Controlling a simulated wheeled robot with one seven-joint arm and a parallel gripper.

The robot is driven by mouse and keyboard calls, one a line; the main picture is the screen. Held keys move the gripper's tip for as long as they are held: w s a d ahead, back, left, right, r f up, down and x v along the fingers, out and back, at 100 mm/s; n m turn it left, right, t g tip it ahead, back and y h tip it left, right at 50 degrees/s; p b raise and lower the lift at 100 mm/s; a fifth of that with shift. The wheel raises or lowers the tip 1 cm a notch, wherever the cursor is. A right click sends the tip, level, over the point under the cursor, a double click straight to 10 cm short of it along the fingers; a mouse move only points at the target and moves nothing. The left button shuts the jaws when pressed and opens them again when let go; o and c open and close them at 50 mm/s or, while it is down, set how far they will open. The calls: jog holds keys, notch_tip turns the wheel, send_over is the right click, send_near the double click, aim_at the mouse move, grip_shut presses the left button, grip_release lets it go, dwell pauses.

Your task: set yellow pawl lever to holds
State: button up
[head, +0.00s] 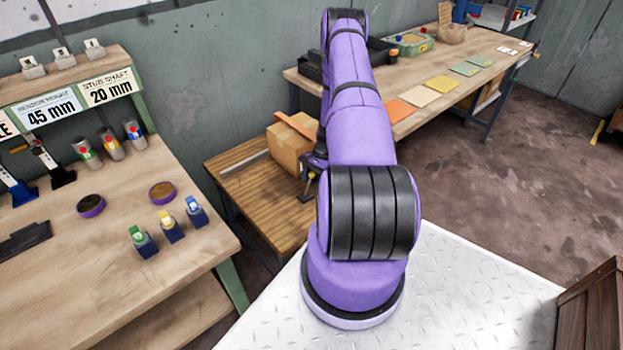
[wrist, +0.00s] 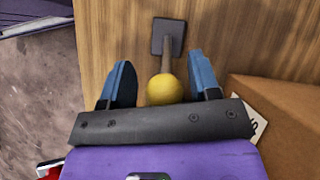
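In the wrist view a yellow ball knob (wrist: 164,89) sits on the end of a grey-brown lever stem (wrist: 166,50). The stem runs to a dark square plate (wrist: 168,36) on the wooden surface. My gripper (wrist: 160,63) is open, with one blue finger on each side of the lever and visible gaps to both. The knob lies between the fingers, close to the dark gripper body; I cannot tell whether they touch.
A cardboard box (wrist: 285,125) stands close to the right finger; it also shows in the head view (head: 288,147) on the low wooden table (head: 240,182). A long bench (head: 475,50) with coloured cards stands behind. The left workbench (head: 110,245) holds cans and small coloured blocks.

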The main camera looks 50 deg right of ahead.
aim_at(312, 173)
jog(key=shift+w+r, duration=0.1)
jog(key=shift+r, duration=0.55)
notch_tip(312, 173, up, 3)
jog(key=shift+f, duration=0.15)
jog(key=s+a+r, duration=0.1)
jog(key=s+a, duration=0.8)
jog(key=s, duration=0.3)
jog(key=shift+s+a, duration=0.4)
